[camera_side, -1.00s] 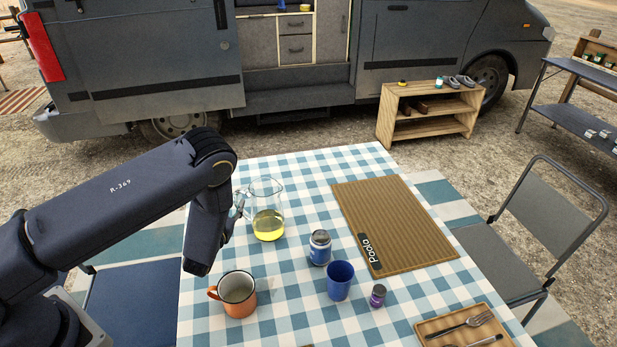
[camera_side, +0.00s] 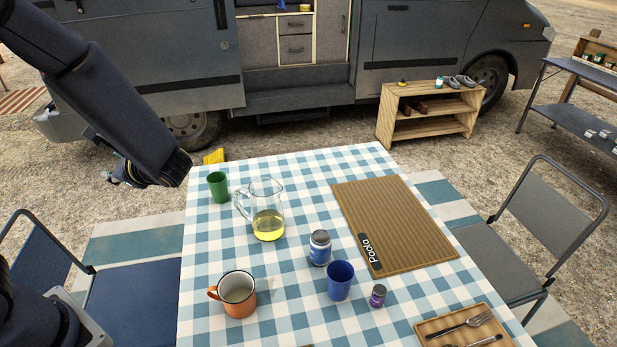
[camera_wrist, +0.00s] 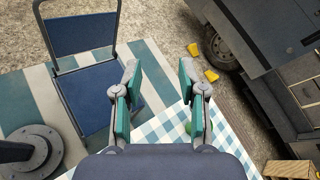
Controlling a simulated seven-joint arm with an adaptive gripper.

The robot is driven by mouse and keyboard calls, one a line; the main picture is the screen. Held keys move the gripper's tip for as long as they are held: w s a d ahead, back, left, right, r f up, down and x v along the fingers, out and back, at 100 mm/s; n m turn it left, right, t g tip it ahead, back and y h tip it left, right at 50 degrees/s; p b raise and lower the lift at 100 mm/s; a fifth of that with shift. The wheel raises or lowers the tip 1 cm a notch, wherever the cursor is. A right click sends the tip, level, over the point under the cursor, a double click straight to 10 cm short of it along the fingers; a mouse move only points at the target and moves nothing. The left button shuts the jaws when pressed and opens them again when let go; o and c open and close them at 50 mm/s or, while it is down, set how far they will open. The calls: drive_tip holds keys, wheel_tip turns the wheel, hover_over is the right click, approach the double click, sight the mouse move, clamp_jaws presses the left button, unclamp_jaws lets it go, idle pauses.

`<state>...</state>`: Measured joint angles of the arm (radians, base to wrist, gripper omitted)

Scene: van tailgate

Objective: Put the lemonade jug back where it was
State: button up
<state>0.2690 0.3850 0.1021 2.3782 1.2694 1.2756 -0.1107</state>
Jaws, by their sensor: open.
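The lemonade jug (camera_side: 268,222) is clear glass with a handle on its left and yellow liquid in its lower part. It stands upright on the checked tablecloth (camera_side: 215,255), between a green cup (camera_side: 218,187) and a blue-labelled jar (camera_side: 319,248). My gripper is up and to the left of the table in the side view, apart from the jug, with its jaws partly hidden by the arm. In the wrist view my gripper (camera_wrist: 160,85) has its two fingers spread with nothing between them. The jug does not show in the wrist view.
An orange mug (camera_side: 238,293), a blue cup (camera_side: 339,280) and a small purple jar (camera_side: 378,296) stand near the jug. A brown ribbed mat (camera_side: 400,215) lies at the right. A tray with cutlery (camera_side: 440,322) is at the front right. Chairs flank the table.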

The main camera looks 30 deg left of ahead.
drive_tip(key=s+d+r+n+h, duration=0.3)
drive_tip(key=s+d+n+h, duration=0.3)
drive_tip(key=s+n+h, duration=0.2)
drive_tip(key=d+r+n+t+h, duration=0.4)
drive_tip(key=d+r+t+h, duration=0.1)
drive_tip(key=d, duration=0.4)
drive_tip(key=shift+d+r+t+h, duration=0.2)
drive_tip(key=shift+r+t+h, duration=0.1)
drive_tip(key=shift+r+h, duration=0.2)
drive_tip(key=shift+o, duration=0.4)
